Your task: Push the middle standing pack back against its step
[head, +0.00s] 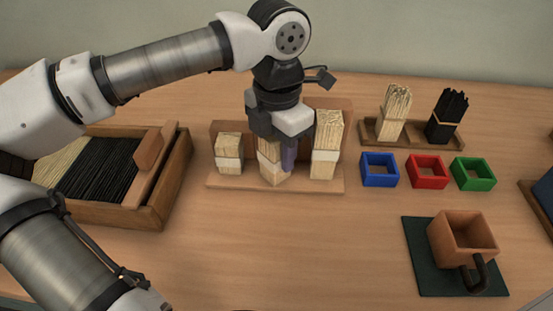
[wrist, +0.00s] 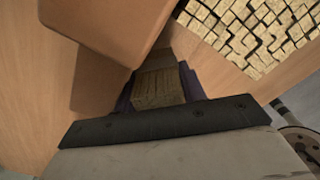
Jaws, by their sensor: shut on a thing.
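Three banded bristle packs stand on a stepped wooden rack (head: 215,183): a short left pack (head: 229,160), the middle pack (head: 268,168) and a tall right pack (head: 326,150). My gripper (head: 285,150) points down over the middle pack and is shut on it, one purple finger showing at its right side. The middle pack looks turned, with a corner towards the front, and its top is partly hidden by my gripper. The wrist view shows its top (wrist: 158,88) between the fingers. Whether it touches its step I cannot tell.
A wooden box (head: 150,215) of bristles lies left. A rear holder (head: 413,138) carries light and black bundles. Blue (head: 379,170), red (head: 427,171) and green (head: 473,174) square frames stand right of the rack. A brown square cup (head: 455,240) sits on a dark mat (head: 415,275). The front middle table is clear.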

